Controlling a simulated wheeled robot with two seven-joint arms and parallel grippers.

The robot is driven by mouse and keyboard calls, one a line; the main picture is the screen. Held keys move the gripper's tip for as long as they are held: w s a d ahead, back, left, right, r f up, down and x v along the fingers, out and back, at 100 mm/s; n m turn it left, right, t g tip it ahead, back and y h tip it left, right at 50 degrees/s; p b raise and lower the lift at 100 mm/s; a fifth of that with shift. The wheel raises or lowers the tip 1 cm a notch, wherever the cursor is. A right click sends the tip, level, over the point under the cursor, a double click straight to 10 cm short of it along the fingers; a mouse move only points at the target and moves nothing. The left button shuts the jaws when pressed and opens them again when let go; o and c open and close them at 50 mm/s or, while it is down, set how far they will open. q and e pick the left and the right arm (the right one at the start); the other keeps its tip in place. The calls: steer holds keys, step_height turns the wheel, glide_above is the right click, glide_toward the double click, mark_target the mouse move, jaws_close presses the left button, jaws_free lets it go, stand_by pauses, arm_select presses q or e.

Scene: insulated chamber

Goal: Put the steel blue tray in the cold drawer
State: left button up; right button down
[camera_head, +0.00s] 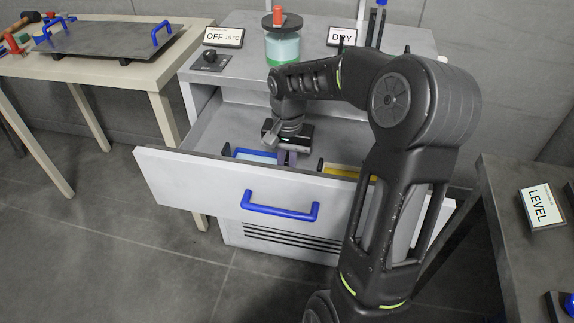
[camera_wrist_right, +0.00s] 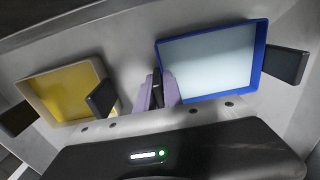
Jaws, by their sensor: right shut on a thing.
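The steel blue tray (camera_head: 258,157), with a blue rim and pale blue inside, is in the open drawer (camera_head: 215,187), towards its left side in the head view. In the right wrist view the tray (camera_wrist_right: 210,62) shows at right, with a black tab at its right end. My right gripper (camera_head: 287,157) reaches down into the drawer. In the right wrist view its purple fingers (camera_wrist_right: 158,92) are shut on a black tab at the tray's near end. Whether the tray rests on the drawer floor is hard to tell. My left gripper is out of view.
A yellow tray (camera_wrist_right: 68,92) with black tabs lies beside it in the drawer. The drawer has a blue handle (camera_head: 280,206). A jar (camera_head: 283,45) and signs stand on the cabinet top. A table (camera_head: 150,72) stands left, a dark table (camera_head: 500,190) right.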

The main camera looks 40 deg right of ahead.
steer(key=c, duration=1.5)
jaws_free()
step_height(320, 180, up, 12)
steer(key=shift+r+p, duration=0.1)
steer(key=shift+p, duration=0.9)
